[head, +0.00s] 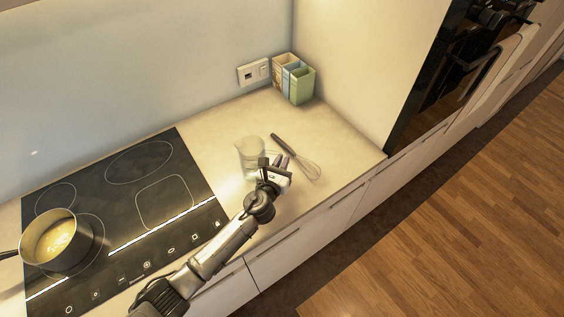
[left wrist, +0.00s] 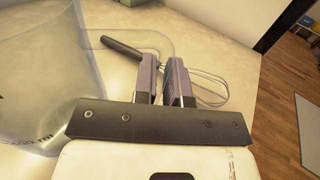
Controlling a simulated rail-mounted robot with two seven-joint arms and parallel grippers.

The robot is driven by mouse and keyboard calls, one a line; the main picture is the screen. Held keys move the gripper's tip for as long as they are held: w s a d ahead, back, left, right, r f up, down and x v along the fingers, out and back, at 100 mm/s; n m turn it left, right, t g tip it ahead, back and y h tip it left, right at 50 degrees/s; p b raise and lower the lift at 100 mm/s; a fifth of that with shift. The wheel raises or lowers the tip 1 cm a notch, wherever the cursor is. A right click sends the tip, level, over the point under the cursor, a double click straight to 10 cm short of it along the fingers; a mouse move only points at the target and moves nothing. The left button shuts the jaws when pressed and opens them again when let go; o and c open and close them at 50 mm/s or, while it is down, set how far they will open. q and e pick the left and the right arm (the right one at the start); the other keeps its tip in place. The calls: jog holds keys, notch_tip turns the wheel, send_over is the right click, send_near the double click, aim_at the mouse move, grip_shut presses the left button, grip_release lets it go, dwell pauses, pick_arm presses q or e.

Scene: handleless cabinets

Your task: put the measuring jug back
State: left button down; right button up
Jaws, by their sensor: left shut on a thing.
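The clear measuring jug (head: 250,158) is upright at the counter, to the right of the hob; I cannot tell whether its base touches the counter. In the left wrist view the jug (left wrist: 45,75) fills the left side, with its see-through handle reaching right to the fingers. My left gripper (head: 280,164) is shut on the jug's handle; its two purple-grey fingers (left wrist: 165,80) show close together there. The fingers hide part of the handle. My right gripper is in neither view.
A whisk (head: 297,157) lies on the counter just right of the jug. A pot (head: 57,241) with yellow contents stands on the black hob (head: 125,195). A tall cabinet bounds the counter's right.

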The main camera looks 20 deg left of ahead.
pick_arm(q)
jog(key=shift+f, duration=0.15)
jog(key=c, duration=1.2)
grip_release()
jog(key=shift+r, duration=0.2)
jog(key=s, duration=0.4)
jog(key=s+p, duration=0.1)
jog(key=s, duration=0.3)
jog(key=s+a, duration=0.1)
jog(key=s, duration=0.3)
jog(key=shift+p, duration=0.35)
